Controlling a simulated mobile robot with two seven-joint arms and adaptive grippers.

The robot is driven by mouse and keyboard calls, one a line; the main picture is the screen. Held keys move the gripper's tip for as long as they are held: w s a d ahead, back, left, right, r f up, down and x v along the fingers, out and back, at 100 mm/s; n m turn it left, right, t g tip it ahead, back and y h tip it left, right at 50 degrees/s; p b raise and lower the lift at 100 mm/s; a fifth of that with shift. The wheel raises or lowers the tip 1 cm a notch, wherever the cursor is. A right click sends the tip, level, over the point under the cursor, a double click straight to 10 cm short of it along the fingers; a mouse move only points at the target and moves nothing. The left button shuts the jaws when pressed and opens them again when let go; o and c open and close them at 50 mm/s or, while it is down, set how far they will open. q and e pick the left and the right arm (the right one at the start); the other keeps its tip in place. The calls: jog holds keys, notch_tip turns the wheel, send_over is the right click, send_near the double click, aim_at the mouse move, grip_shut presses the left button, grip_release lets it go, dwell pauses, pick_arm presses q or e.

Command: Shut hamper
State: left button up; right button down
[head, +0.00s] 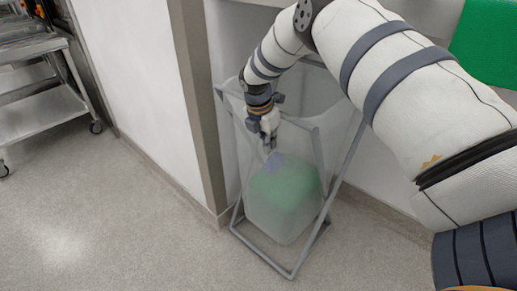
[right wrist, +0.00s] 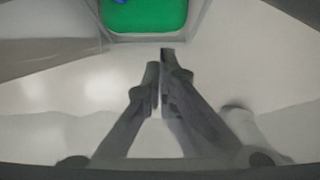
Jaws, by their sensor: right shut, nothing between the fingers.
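The hamper (head: 257,210) is a translucent white bag on a grey tube frame, standing on the floor against the wall. Something green (head: 290,192) shows through its side, with a small bluish patch above it. I cannot make out clearly how its lid lies. My right gripper (head: 270,148) points down at the upper part of the hamper. Its fingers are together and empty. In the right wrist view the closed fingers (right wrist: 163,75) show in the middle, with green contents (right wrist: 143,15) beyond them at the top edge. Whether they touch the hamper is unclear. My left gripper is not in view.
A wall corner with a grey-brown post (head: 193,95) stands just left of the hamper. A metal wheeled cart (head: 45,112) is at the far left. A green panel (head: 485,45) shows at the upper right. The floor (head: 120,225) in front and left is clear.

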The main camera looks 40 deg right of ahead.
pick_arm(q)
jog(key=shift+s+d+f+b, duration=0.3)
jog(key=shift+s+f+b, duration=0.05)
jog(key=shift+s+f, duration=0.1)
pick_arm(e)
jog(key=d, duration=0.3)
jog(key=shift+w+d+r, duration=0.2)
jog(key=shift+d, duration=0.15)
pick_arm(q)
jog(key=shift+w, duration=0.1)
